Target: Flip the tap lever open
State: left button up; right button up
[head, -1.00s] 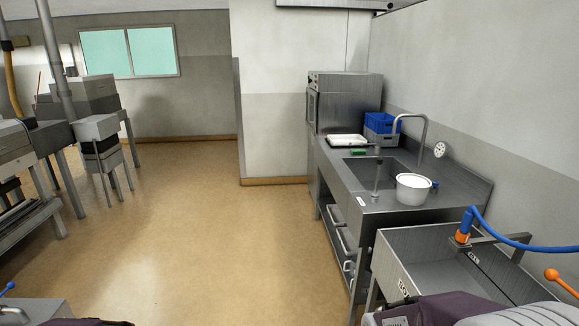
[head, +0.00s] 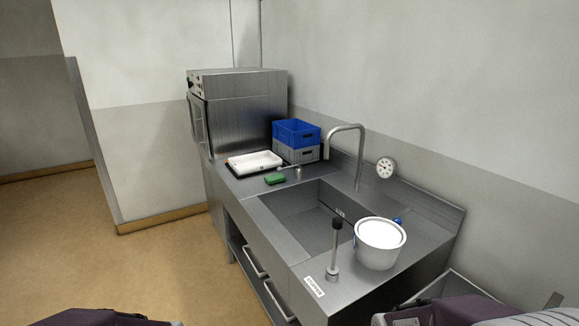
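The tap (head: 358,155) is a tall metal gooseneck at the back edge of the steel sink (head: 272,202), its spout bent over the basin. An upright rod with a black top (head: 336,238) stands on a round base at the sink's front right, beside a small label. A small blue piece (head: 398,221) shows behind the white tub, mostly hidden. A short metal fitting (head: 299,173) sits at the basin's far left corner. I cannot tell which of these is the tap lever, or its position. Neither of my grippers is in view; only purple parts of my arms show at the bottom edge.
A white tub (head: 380,243) stands on the right of the counter. A white tray (head: 254,162), a green sponge (head: 274,179) and stacked blue (head: 296,133) and grey crates are at the far end, beside a steel cabinet (head: 240,105). A dial (head: 385,168) stands near the wall.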

aim_at(280, 169)
jog(key=i+j+z, duration=0.8)
jog(key=i+j, duration=0.15)
jog(key=j, duration=0.15)
jog(key=i+j+z, duration=0.3)
jog(key=j, duration=0.15)
jog(key=i+j+z, duration=0.25)
jog(key=j, duration=0.3)
jog(key=j+z, duration=0.3)
jog(key=j, duration=0.2)
jog(key=i+j+z, duration=0.25)
jog(key=j, duration=0.35)
jog(key=k+j+z, duration=0.1)
jog(key=j+z, duration=0.2)
jog(key=j, duration=0.3)
